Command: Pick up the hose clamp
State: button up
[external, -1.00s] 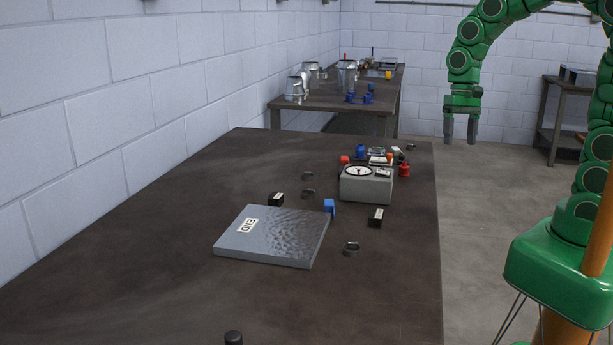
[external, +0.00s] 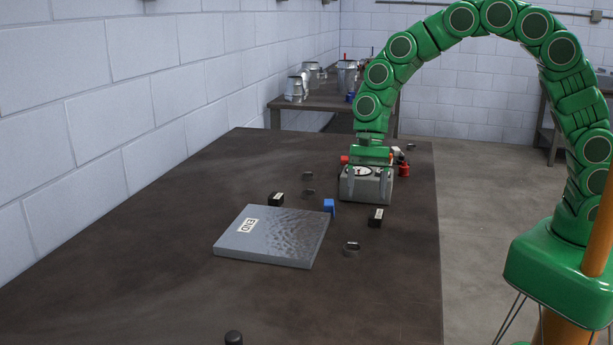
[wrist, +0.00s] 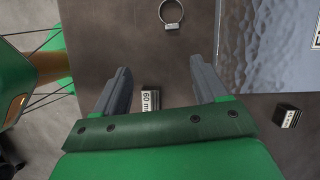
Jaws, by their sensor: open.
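A thin metal hose clamp (external: 351,249) lies on the dark table, to the right of the grey plate. It shows as a ring with a small housing (wrist: 172,27) at the top of the wrist view, ahead of the fingertips. Other clamps lie farther back: two near the table's middle (external: 308,193) (external: 307,175) and one at the far right (external: 411,147).
The labelled black block (external: 376,218) stands near the clamp. A blue block (external: 329,205) and another black block (external: 276,199) are by the grey plate (external: 270,250). The dial box (external: 366,190) and a red item (external: 403,170) stand behind. The front table (external: 390,300) is largely clear.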

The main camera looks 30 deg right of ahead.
send_near(352, 245)
jog(key=shift+m, duration=0.4)
jog(key=shift+x, duration=4.1)
jog(key=c, duration=1.1)
jog(key=shift+r, duration=0.1)
jog(key=shift+c, duration=0.2)
